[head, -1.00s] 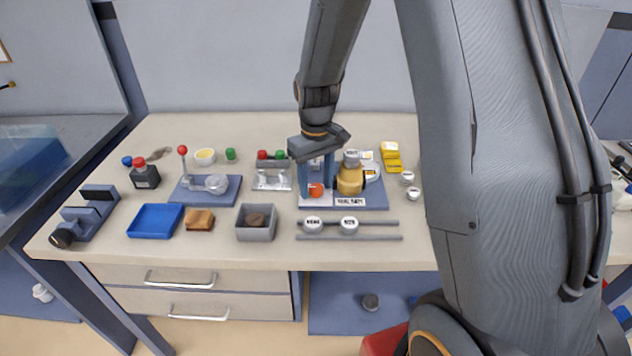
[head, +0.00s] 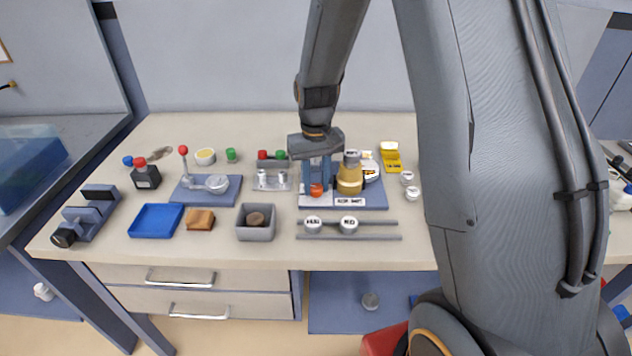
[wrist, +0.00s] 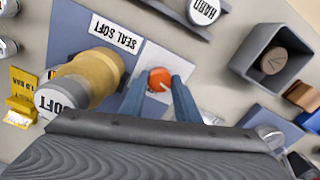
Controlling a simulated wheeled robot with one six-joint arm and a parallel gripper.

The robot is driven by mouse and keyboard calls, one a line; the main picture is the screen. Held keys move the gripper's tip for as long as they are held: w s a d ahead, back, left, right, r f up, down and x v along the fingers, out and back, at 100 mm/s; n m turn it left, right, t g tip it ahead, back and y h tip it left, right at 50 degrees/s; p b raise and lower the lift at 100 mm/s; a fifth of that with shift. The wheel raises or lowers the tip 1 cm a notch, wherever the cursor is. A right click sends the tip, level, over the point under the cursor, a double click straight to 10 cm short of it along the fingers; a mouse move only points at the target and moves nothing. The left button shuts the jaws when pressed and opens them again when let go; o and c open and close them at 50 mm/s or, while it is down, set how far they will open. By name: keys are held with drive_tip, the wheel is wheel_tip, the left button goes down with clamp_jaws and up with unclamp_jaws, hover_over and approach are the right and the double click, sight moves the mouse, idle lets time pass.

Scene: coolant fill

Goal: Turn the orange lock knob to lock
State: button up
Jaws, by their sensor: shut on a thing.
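The orange lock knob (head: 316,190) sits on a pale plate on the left part of a blue-grey base on the bench. In the wrist view the knob (wrist: 159,79) shows as a round orange top with a small mark. My gripper (head: 317,184) points down over the plate, its two blue fingers shut on the knob from opposite sides. The fingertips also show in the wrist view (wrist: 159,86). The fingers hide the knob's sides. Beside it on the same base stands a brass-coloured cylinder (head: 349,180) with a white cap, behind a "SEAL SOFT" label (wrist: 116,34).
Two grey rails with white-capped pieces (head: 349,225) lie in front of the base. A grey box (head: 256,225) with a brown disc stands to the left, with a blue tray (head: 155,221) farther left. A yellow box (head: 391,158) stands right of the base.

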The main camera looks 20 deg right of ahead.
sight(316, 186)
drive_tip(key=m+p, duration=0.1)
drive_tip(key=m, duration=1)
drive_tip(key=shift+r, duration=0.1)
drive_tip(key=shift+w+m+p, duration=0.1)
drive_tip(key=shift+m+p, duration=0.25)
drive_tip(key=shift+m, duration=1.65)
drive_tip(key=o, duration=1)
drive_tip(key=shift+o, duration=0.2)
drive_tip(key=shift+r+b, duration=1.1)
drive_tip(key=shift+r, duration=2.75)
